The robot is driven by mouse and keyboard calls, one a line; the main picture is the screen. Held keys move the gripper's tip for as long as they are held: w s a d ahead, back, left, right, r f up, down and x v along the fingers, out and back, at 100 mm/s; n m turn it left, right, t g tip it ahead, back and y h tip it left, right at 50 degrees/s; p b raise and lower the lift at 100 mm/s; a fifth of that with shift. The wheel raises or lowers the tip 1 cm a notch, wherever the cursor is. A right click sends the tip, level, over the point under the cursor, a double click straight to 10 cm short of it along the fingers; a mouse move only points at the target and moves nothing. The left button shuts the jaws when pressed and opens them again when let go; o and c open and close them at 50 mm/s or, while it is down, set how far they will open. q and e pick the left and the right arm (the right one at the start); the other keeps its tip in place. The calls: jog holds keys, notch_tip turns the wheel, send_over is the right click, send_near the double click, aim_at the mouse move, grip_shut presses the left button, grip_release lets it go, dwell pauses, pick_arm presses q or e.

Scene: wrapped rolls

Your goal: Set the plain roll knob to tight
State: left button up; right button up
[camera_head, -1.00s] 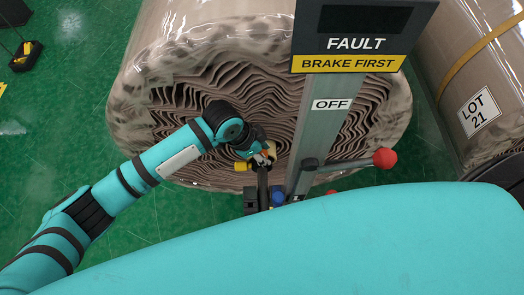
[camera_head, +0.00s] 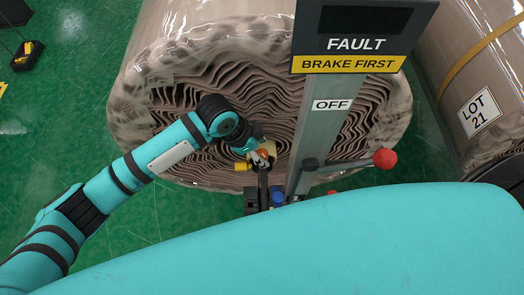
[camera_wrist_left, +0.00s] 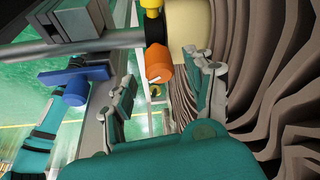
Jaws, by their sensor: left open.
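My left gripper (camera_head: 262,157) reaches in from the left to the end of the large wrapped roll (camera_head: 190,55). In the left wrist view the gripper (camera_wrist_left: 162,70) is open, with its two fingers apart. An orange knob (camera_wrist_left: 159,66) with a white mark lies between the fingertips in that view. I cannot tell whether either finger touches it. The knob sits beside a cream core (camera_wrist_left: 188,22). In the head view the knob is small and partly hidden by the gripper, and its setting cannot be read. My right gripper is not in view.
A grey post (camera_head: 328,125) carries signs reading FAULT, BRAKE FIRST and OFF. A red-ended lever (camera_head: 385,158) sticks out to its right. A blue knob (camera_wrist_left: 76,90) and a yellow part (camera_wrist_left: 152,5) are close by. Another roll labelled LOT 21 (camera_head: 480,110) stands at right.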

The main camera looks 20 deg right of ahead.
pick_arm(q)
jog(key=v, duration=1)
jog(key=shift+f, duration=0.15)
